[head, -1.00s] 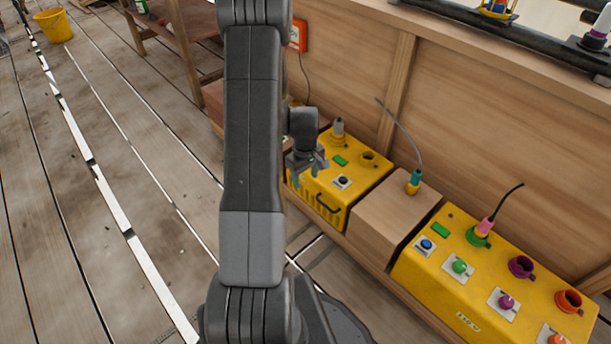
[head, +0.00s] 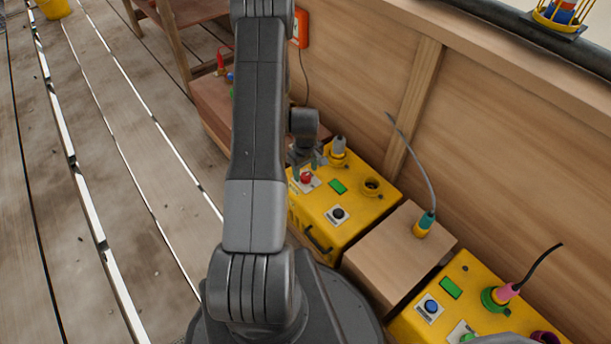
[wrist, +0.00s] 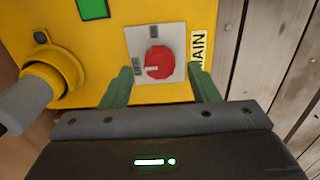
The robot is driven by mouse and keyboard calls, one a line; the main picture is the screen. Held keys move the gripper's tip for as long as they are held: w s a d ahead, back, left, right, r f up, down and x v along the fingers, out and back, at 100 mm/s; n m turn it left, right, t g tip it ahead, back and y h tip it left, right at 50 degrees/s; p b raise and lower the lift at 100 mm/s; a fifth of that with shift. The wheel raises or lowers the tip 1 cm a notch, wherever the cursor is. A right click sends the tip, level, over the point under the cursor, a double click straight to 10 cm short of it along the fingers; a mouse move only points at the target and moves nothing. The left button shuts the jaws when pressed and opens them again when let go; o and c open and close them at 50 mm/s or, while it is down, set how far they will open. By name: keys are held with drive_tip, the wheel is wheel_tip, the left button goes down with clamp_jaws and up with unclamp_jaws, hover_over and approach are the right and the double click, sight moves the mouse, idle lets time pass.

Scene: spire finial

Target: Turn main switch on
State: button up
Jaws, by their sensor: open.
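The main switch is a red round knob (wrist: 158,62) on a grey plate, beside a label reading "MAIN" in the wrist view. In the head view the red knob (head: 306,177) sits on the left part of the yellow box (head: 335,230). My gripper (head: 308,160) is just above and behind the knob in the head view. In the wrist view my gripper's green-grey fingers (wrist: 162,82) are open, one on each side of the knob's lower part, with nothing between them clearly gripped. Whether they touch the knob I cannot tell.
The same box carries a black button (head: 338,214), a green display (head: 338,186), a grey plug (head: 338,150) and an empty socket (head: 372,185). A wooden block (head: 400,250) and a second yellow box (head: 470,290) stand to the right. A wooden wall (head: 480,140) runs behind.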

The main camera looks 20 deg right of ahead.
drive_tip(key=shift+f, duration=1)
drive_tip(key=c, duration=1)
